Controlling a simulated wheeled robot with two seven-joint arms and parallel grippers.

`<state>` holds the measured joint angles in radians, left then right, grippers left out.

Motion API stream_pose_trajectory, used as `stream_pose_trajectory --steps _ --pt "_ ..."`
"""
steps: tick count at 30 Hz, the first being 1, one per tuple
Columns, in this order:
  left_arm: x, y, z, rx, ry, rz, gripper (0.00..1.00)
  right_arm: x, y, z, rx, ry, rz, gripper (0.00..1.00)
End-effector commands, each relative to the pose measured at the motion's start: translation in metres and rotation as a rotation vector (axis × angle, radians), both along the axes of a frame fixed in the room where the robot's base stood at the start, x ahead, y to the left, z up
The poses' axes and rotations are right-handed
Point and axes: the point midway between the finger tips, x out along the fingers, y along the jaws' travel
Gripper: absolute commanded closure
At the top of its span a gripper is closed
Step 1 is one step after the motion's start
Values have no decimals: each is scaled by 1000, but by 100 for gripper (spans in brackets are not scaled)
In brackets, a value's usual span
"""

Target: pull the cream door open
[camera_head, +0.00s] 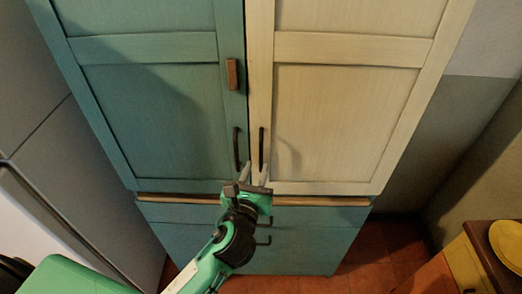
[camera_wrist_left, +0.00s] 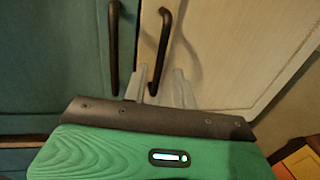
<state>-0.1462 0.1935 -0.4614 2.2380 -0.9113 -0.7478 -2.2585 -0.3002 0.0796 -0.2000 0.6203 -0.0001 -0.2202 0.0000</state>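The cream door (camera_head: 340,118) is the right-hand door of a tall cabinet and looks closed. Its dark vertical bar handle (camera_head: 261,146) is near the door's lower left edge; it also shows in the left wrist view (camera_wrist_left: 162,45). My left gripper (camera_head: 255,173) is just below and in front of this handle. Its two pale fingers (camera_wrist_left: 157,85) are apart, and the handle's lower end shows between them in the left wrist view. I cannot tell whether they touch it. My right gripper is not in view.
The teal door (camera_head: 150,120) beside it looks closed, with its own dark handle (camera_head: 237,147) close by and a small brown block (camera_head: 232,74) above. Teal drawers (camera_head: 310,235) are below. A yellow cabinet with a brown top (camera_head: 503,262) stands at the lower right.

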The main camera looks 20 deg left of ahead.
Motion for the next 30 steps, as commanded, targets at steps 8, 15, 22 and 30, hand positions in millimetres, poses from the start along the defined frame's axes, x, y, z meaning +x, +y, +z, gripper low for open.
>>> stream_pose_trajectory --steps 8,15,22,30 --pt "48 4 2 -1 0 0 72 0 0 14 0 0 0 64" --pt "62 5 0 -1 0 -1 72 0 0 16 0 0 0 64" --pt "62 5 0 -1 0 -1 72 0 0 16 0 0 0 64" --pt "62 5 0 -2 0 -1 100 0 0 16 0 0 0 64"
